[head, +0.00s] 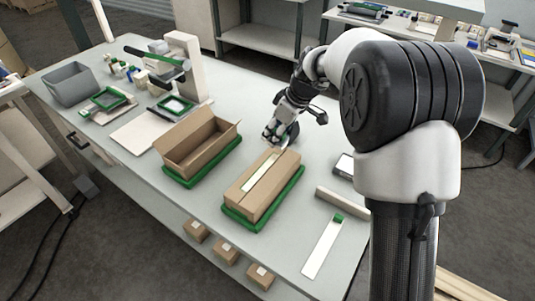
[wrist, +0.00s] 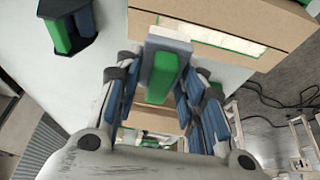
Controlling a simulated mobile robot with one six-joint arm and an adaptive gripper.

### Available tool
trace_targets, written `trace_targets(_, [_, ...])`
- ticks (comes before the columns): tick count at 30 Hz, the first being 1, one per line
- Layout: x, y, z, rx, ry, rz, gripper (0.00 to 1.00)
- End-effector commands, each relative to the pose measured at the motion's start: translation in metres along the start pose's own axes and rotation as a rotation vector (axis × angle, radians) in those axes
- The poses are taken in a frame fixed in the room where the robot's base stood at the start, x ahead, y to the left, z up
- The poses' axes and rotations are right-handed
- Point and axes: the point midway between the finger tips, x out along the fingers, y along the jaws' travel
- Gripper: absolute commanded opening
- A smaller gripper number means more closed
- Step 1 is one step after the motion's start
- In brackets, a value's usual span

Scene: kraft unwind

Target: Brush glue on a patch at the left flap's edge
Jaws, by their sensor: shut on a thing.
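A closed cardboard box (head: 262,196) sits in a green tray (head: 240,221) at the front middle of the table. A pale strip with a greenish edge (head: 262,179) runs along its top; I cannot tell whether any glue is on the flaps. My gripper (head: 273,135) is at the box's far end, with its fingers pointing down. In the wrist view my gripper (wrist: 163,95) is shut on a grey and green tool (wrist: 162,72), probably the brush. The cardboard and pale strip (wrist: 215,38) show beyond the tool.
An open, empty box (head: 198,150) in another green tray stands to the left. A white strip with a green end (head: 322,250) and a grey bar (head: 341,199) lie at the right front. A dark holder with green and blue pieces (wrist: 68,25) is beside the gripper.

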Motion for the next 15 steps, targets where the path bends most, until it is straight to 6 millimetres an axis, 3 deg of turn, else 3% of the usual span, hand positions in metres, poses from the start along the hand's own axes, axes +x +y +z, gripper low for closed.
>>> trace_targets(8, [0.002, 0.0, 0.001, 0.0, 0.0, 0.0, 0.17])
trace_targets(15, [0.016, -0.001, 0.006, 0.0, 0.0, -0.001, 0.17])
